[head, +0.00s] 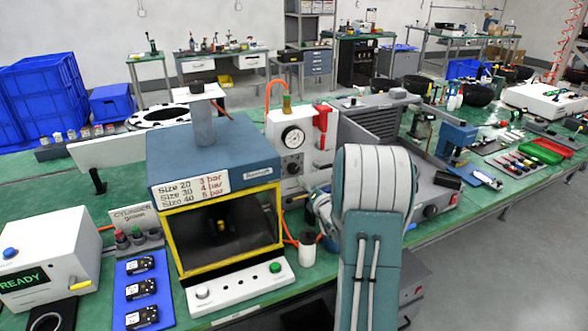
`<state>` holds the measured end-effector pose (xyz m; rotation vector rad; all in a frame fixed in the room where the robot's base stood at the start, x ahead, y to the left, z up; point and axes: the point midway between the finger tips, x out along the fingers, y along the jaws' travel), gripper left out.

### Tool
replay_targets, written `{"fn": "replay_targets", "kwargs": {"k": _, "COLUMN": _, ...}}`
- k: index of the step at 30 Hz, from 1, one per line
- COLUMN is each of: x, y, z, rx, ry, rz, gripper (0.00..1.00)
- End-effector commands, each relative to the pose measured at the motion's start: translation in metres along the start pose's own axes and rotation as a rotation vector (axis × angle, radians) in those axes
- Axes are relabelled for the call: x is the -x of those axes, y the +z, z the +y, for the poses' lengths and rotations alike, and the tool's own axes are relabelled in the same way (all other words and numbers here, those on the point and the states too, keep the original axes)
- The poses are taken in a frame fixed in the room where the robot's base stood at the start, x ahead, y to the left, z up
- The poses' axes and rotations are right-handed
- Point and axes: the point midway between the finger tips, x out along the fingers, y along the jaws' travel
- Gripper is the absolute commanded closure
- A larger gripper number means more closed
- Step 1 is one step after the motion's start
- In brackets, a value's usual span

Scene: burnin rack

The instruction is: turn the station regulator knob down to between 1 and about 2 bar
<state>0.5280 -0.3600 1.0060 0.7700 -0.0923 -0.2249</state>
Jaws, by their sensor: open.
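The station regulator is a pale upright panel (279,155) in the middle of the head view, right of the yellow-framed press. A round white gauge (292,137) sits on it; its needle reading is too small to make out. A dark round knob (292,169) sits below the gauge and shows unobstructed. My arm rises in front, right of the panel, and its large elbow hides what lies behind it. My gripper's fingers cannot be made out; they appear hidden behind the arm. Nothing is seen touching the knob.
The yellow-framed press (220,225) carries a size and bar sign (190,192). A red-handled fitting (321,120) stands at the panel's right edge, and an orange hose (269,90) arches above. A grey finned machine (385,135) stands behind my arm.

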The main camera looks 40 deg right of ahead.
Motion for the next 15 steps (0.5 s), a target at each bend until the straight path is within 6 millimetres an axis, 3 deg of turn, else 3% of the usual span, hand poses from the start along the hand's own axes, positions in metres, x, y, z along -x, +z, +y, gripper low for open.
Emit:
{"fn": "replay_targets", "kwargs": {"k": 9, "x": -0.060, "y": -0.001, "z": -0.002, "rx": -0.001, "ry": 0.002, "rz": 0.002, "gripper": 0.13}}
{"fn": "replay_targets", "kwargs": {"k": 15, "x": -0.085, "y": 0.000, "z": -0.002, "rx": 0.000, "ry": 0.001, "rz": 0.002, "gripper": 0.13}}
